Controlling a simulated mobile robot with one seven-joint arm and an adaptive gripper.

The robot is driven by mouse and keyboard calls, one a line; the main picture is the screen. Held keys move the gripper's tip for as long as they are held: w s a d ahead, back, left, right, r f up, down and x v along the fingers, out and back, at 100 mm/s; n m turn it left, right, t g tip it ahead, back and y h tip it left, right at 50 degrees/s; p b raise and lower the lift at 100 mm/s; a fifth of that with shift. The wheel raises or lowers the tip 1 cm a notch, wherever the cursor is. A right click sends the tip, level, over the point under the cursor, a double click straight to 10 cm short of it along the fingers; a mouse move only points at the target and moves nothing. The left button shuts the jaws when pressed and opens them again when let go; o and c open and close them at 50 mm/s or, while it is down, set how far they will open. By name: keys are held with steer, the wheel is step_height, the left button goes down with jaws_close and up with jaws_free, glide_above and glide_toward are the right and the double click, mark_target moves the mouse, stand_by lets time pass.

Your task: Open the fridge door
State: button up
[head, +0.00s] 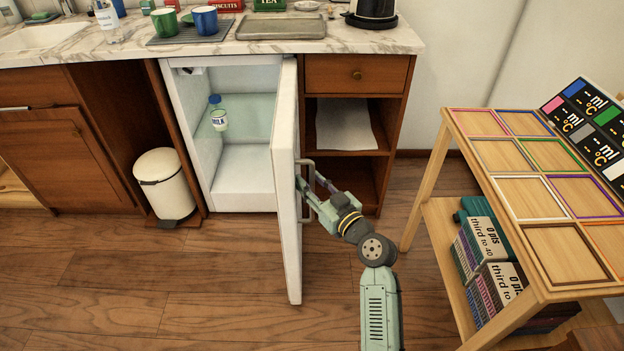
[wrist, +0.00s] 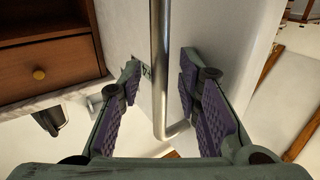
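The small white fridge (head: 240,172) stands under the counter with its inside showing. Its door (head: 286,200) is swung out wide toward me and is seen nearly edge-on in the head view. The metal bar handle (head: 308,163) is on the door's right-hand face. My gripper (head: 306,190) is at the handle from the right. In the wrist view, the handle (wrist: 159,70) runs between the two purple-padded fingers of my gripper (wrist: 160,78). The fingers are apart, with visible gaps on both sides of the bar. A milk bottle (head: 217,114) stands on the fridge shelf.
A white bin (head: 163,184) stands left of the fridge. A wooden table (head: 550,240) with coloured frames and boxes beneath stands at right. A drawer cabinet (head: 357,74) is right of the fridge. The wooden floor (head: 190,280) in front is clear.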

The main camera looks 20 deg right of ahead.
mark_target(312, 168)
step_height(312, 168, up, 10)
steer(key=shift+w+r, duration=0.1)
steer(key=shift+w, duration=0.05)
stand_by(0.3)
steer(key=f, duration=0.1)
steer(key=a+f+g, duration=0.1)
steer(key=f, duration=0.1)
steer(key=f+g, duration=0.1)
steer(key=shift+s+a+f+n+y, duration=0.15)
steer(key=shift+s+f+n+y, duration=0.05)
steer(key=shift+f+n+y, duration=0.1)
steer(key=shift+s+r, duration=0.15)
steer(key=shift+r, duration=0.1)
steer(key=shift+s+d+f, duration=0.15)
steer(key=shift+d+f, duration=0.05)
steer(key=shift+d, duration=0.4)
steer(key=s+d, duration=0.5)
steer(key=d, duration=0.4)
steer(key=shift+s+d+f, duration=0.15)
steer(key=shift+s+d, duration=0.05)
steer(key=shift+d, duration=0.2)
steer(key=shift+p, duration=0.3)
